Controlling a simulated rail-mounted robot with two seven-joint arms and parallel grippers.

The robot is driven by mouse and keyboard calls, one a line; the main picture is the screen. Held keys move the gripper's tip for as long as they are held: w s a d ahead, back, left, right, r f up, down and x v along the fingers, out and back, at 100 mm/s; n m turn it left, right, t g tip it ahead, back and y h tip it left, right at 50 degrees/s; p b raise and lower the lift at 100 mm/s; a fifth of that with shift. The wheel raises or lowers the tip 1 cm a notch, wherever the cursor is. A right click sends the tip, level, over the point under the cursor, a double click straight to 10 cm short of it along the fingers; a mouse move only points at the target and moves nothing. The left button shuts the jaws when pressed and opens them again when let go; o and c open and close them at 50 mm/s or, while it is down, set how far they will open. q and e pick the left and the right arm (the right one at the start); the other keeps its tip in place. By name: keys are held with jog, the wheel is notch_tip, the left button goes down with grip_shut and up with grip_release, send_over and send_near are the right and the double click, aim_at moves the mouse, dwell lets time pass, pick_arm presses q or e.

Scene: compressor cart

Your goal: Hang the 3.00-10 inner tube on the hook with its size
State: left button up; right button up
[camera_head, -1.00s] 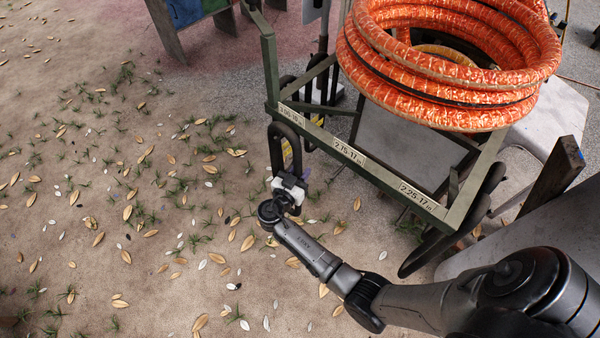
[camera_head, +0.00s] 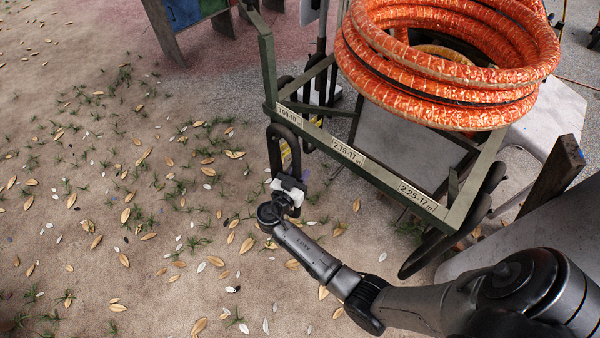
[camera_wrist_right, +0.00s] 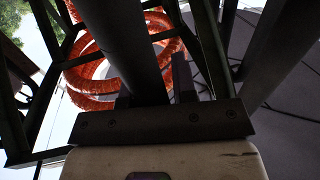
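A black inner tube (camera_head: 276,158), a narrow upright loop with a yellow patch, stands at the left front corner of the green cart frame (camera_head: 384,183). Its top is close to the front rail, below the leftmost size label (camera_head: 289,117), which seems to read 3.00-10 in. The hook there is hidden, so I cannot tell whether the tube rests on it. My right gripper (camera_head: 289,186) is shut on the tube's lower near part. In the right wrist view the dark tube (camera_wrist_right: 128,45) runs between the fingers. My left gripper is out of view.
Labels 2.75-17 (camera_head: 348,153) and 2.25-17 (camera_head: 419,196) mark the rail's middle and right. A large black tube (camera_head: 482,208) hangs at the right end; other dark loops (camera_head: 311,130) hang behind the left corner. An orange hose coil (camera_head: 445,95) lies on top. Ground at left is open.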

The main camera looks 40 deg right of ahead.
jog(key=o, duration=0.5)
jog(key=shift+o, duration=0.2)
jog(key=shift+a, duration=0.1)
jog(key=v, duration=1.2)
jog(key=shift+b, duration=0.35)
